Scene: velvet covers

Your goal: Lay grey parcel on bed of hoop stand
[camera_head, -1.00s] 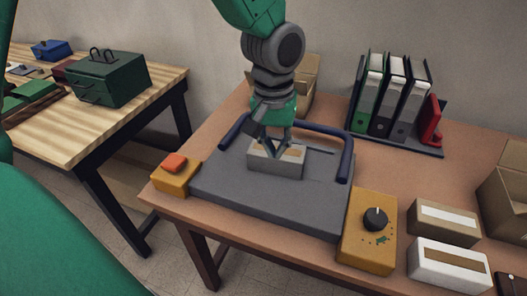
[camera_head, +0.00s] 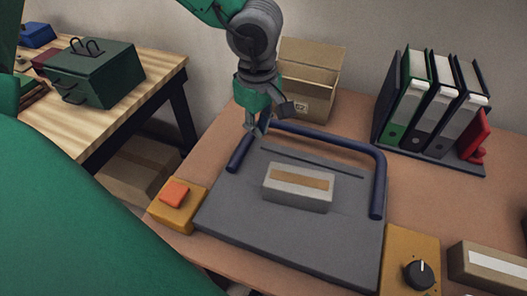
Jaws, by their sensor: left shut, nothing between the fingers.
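The grey parcel (camera_head: 298,197), a box with a tan strip on top, lies on the flat dark grey bed (camera_head: 235,213) of the hoop stand. The stand's blue hoop (camera_head: 378,178) runs along the back and right side of the bed, with another end at the left. My left gripper (camera_head: 257,131) is shut and empty, above the back left of the hoop and apart from the parcel. Whether its fingertips touch the hoop I cannot tell. My right gripper is not in view.
An orange button box (camera_head: 177,205) stands left of the bed and a dial box (camera_head: 412,262) at its right. Behind are an open carton (camera_head: 312,80) and binders (camera_head: 430,100). A tan box (camera_head: 488,268) lies at the lower right. A wooden bench (camera_head: 95,125) holds a green toolbox (camera_head: 103,72).

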